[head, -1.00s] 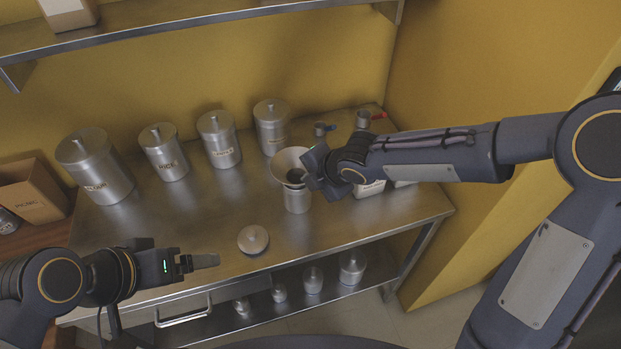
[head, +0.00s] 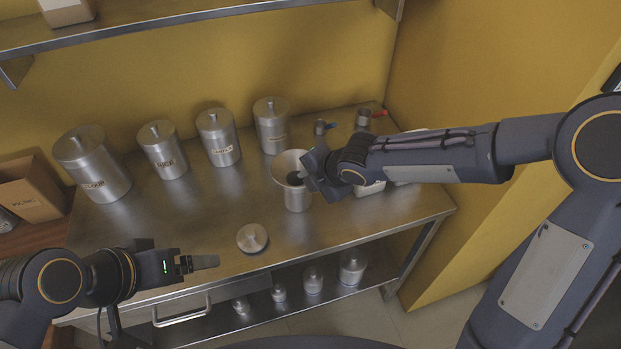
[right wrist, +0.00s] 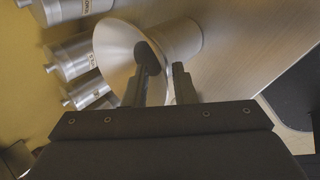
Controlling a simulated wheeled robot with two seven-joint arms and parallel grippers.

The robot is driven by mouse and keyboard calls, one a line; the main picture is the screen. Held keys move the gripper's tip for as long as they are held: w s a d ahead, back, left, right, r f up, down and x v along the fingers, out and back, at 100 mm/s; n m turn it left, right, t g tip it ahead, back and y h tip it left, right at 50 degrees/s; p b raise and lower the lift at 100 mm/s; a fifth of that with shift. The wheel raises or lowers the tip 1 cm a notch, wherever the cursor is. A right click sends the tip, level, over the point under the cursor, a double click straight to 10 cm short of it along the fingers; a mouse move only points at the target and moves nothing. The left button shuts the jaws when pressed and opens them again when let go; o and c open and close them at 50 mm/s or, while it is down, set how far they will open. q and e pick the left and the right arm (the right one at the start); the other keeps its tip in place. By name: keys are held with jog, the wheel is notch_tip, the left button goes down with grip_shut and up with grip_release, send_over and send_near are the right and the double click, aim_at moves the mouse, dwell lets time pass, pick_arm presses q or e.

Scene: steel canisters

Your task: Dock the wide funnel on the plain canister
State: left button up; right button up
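The wide funnel (head: 287,165) is a pale metal cone at the mouth of the plain canister (head: 298,200), which has no label and stands upright on the bench. The funnel's mouth and dark hole also show in the right wrist view (right wrist: 115,55), with the canister (right wrist: 180,40) beyond. My right gripper (head: 308,173) is at the funnel's right side, its fingers close together on the funnel's wall; the exact contact is partly hidden.
Several labelled, lidded canisters (head: 218,140) stand along the back wall. A loose round lid (head: 252,238) lies near the bench's front. Small vessels with coloured handles (head: 363,120) are at the back right. A shelf (head: 200,22) hangs above. The middle of the bench (head: 205,205) is clear.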

jog(key=shift+r, duration=0.35)
jog(key=p+v, duration=0.5)
jog(key=v, duration=0.7)
jog(key=s+d+r+m+h, duration=0.3)
jog(key=s+d+m, duration=0.5)
jog(key=d+m, duration=0.5)
jog(key=s+d+m+y, duration=0.1)
jog(key=s+d+m, duration=0.1)
jog(key=s+m, duration=0.8)
jog(key=m, duration=0.5)
jog(key=shift+s+d+y, duration=0.3)
jog(key=shift+d+y, duration=0.05)
jog(key=shift+y, duration=0.05)
